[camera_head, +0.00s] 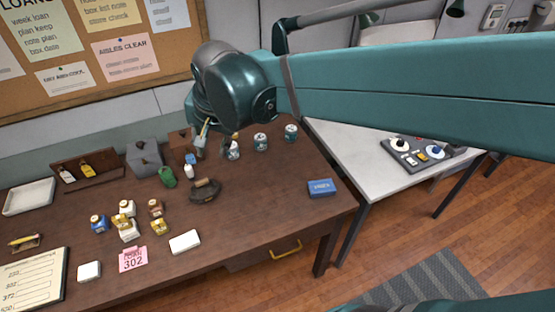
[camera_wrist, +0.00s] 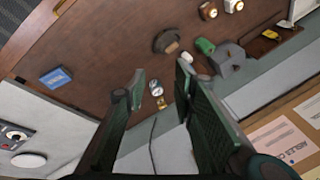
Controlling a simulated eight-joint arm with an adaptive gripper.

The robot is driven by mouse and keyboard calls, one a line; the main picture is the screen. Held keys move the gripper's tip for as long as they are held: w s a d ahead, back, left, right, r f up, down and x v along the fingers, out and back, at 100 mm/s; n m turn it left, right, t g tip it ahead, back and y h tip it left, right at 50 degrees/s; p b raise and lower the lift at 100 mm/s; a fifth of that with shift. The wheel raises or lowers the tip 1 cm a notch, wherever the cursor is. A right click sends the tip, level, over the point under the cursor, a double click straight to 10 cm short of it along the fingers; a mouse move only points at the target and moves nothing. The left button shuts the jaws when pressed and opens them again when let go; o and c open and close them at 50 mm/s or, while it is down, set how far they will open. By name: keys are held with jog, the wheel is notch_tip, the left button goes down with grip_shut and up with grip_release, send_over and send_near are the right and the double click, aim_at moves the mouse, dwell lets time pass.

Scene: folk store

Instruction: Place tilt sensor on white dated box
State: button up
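I cannot pick out the tilt sensor or a date on any box for certain. A cluster of small boxes and gold-coloured pieces stands on the brown table (camera_head: 255,205): a white box with a gold piece on it (camera_head: 129,232), another white one (camera_head: 127,208), a blue one (camera_head: 99,224), a brown one (camera_head: 155,208) and a yellow one (camera_head: 160,227). Two plain white flat blocks lie in front (camera_head: 185,242) (camera_head: 89,271). My gripper (camera_head: 201,142) is above the table's back, away from the cluster. In the wrist view my gripper (camera_wrist: 161,83) is open and empty.
A blue box (camera_head: 322,187) lies right; a pink card (camera_head: 133,259) lies in front. The table's right-middle is clear.

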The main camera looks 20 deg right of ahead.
jog(key=s+d+f+n+t+h, duration=0.1)
jog(key=s+d+n, duration=0.6)
jog(key=s+d, duration=0.7)
jog(key=shift+s+d+f+t, duration=0.15)
jog(key=shift+d+f+t, duration=0.3)
jog(key=shift+t, duration=0.55)
